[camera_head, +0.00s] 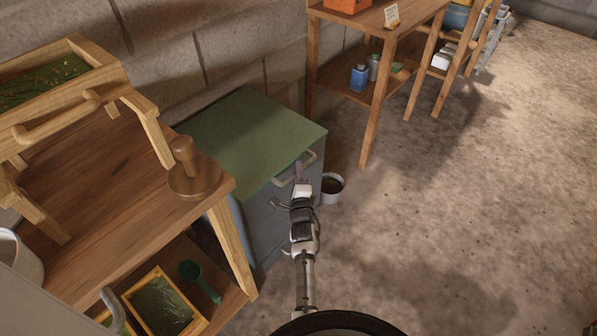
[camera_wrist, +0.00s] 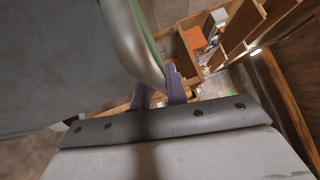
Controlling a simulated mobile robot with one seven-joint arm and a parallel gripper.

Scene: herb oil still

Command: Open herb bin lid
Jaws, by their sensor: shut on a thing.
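The herb bin (camera_head: 262,225) is a grey box against the block wall, with a flat green lid (camera_head: 245,138) lying over its top. A pale curved handle (camera_head: 284,180) sticks out at the front edge of the lid; it is large in the wrist view (camera_wrist: 133,40). My gripper (camera_head: 299,172) is at this handle, with its purple fingers (camera_wrist: 159,92) shut on it. The fingertips are partly hidden by the handle and the wrist. No gap under the lid is clear in the head view.
A wooden table (camera_head: 95,180) with a wooden tray (camera_head: 55,85) of herbs and a round wooden press (camera_head: 193,175) stands close on the left. A small bucket (camera_head: 332,188) is on the floor right of the bin. Shelves (camera_head: 345,75) stand behind. The floor at right is clear.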

